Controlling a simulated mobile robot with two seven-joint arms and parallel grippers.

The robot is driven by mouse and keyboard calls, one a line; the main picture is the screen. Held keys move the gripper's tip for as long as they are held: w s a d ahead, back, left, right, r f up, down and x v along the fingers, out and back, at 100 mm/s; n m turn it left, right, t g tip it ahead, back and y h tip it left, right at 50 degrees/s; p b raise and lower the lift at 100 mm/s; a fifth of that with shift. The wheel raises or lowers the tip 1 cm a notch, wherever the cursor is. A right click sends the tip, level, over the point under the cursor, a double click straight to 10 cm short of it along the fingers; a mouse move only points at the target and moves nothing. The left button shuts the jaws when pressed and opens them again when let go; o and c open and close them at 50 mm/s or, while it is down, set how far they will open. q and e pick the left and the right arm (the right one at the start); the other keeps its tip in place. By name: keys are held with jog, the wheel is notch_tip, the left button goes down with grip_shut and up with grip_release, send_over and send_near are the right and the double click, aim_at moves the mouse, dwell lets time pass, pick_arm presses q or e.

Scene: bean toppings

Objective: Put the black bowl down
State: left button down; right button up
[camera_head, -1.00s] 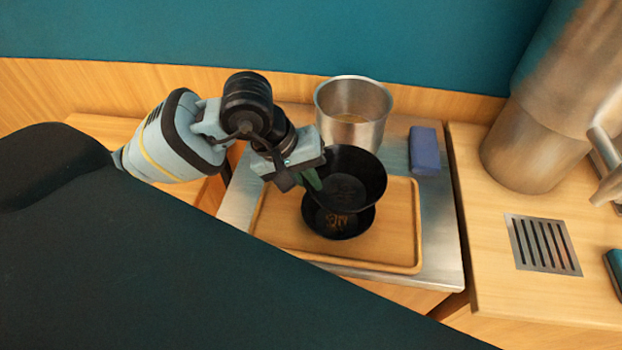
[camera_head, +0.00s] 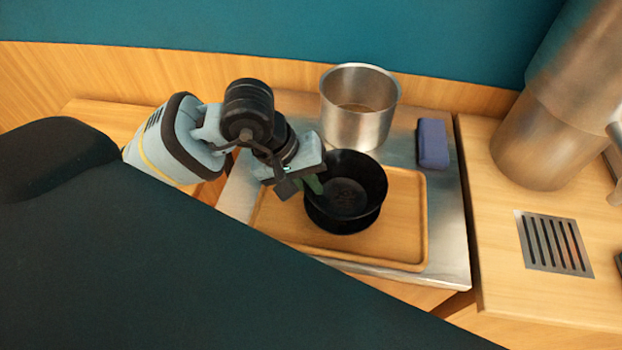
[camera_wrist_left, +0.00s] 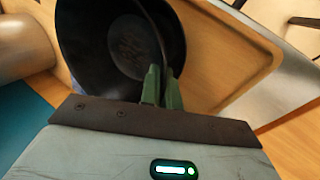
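My left gripper (camera_head: 311,187) is shut on the left rim of a black bowl (camera_head: 346,193). The bowl looks empty and roughly level. It is over a second black bowl (camera_head: 352,230) on the wooden tray (camera_head: 408,225), covering most of it; I cannot tell whether the two touch. In the left wrist view the green fingertips (camera_wrist_left: 162,88) pinch the rim of the held bowl (camera_wrist_left: 105,50). My right gripper is not in view.
A metal pot (camera_head: 358,110) stands behind the bowls, and a blue block (camera_head: 432,144) lies behind the tray's right end. The tray's right part is bare. A metal cylinder (camera_head: 545,140) and a vent grille (camera_head: 554,244) are further right.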

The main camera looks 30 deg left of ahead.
pick_arm(q)
jog(key=c, duration=1.6)
grip_release()
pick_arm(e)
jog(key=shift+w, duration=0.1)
